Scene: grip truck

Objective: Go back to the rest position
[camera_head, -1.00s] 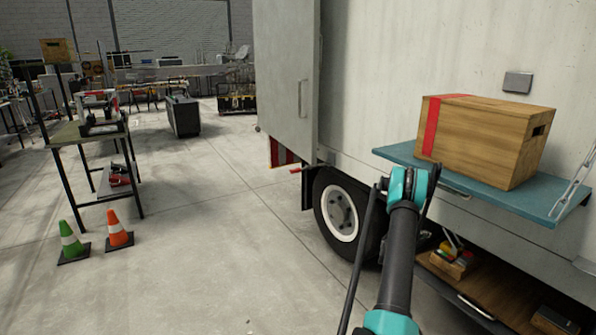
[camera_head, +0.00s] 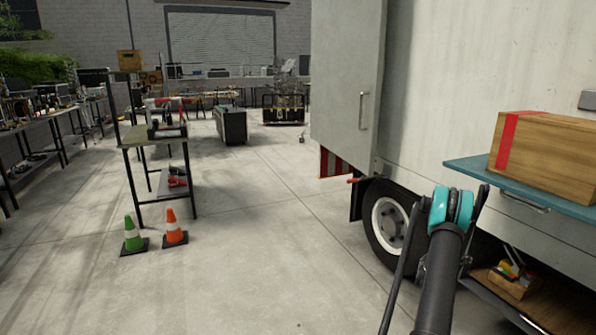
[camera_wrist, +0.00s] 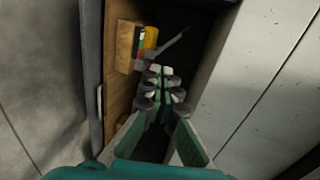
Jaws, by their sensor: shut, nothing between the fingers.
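My gripper (camera_wrist: 160,88) shows in the wrist view with its fingers together and nothing between them. It points down toward the open lower compartment of the truck. In the head view my arm reaches forward beside the truck (camera_head: 450,60), near its wheel, and the fingers are hidden behind the arm. A wooden box with a red stripe (camera_head: 560,150) rests on the blue fold-out shelf (camera_head: 548,190), to the right of my arm and apart from it.
A small wooden crate with colourful items (camera_head: 512,284) sits in the lower compartment; it also shows in the wrist view (camera_wrist: 126,46). A green cone (camera_head: 132,235) and an orange cone (camera_head: 173,228) stand by a work table (camera_head: 150,139). The floor between is clear.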

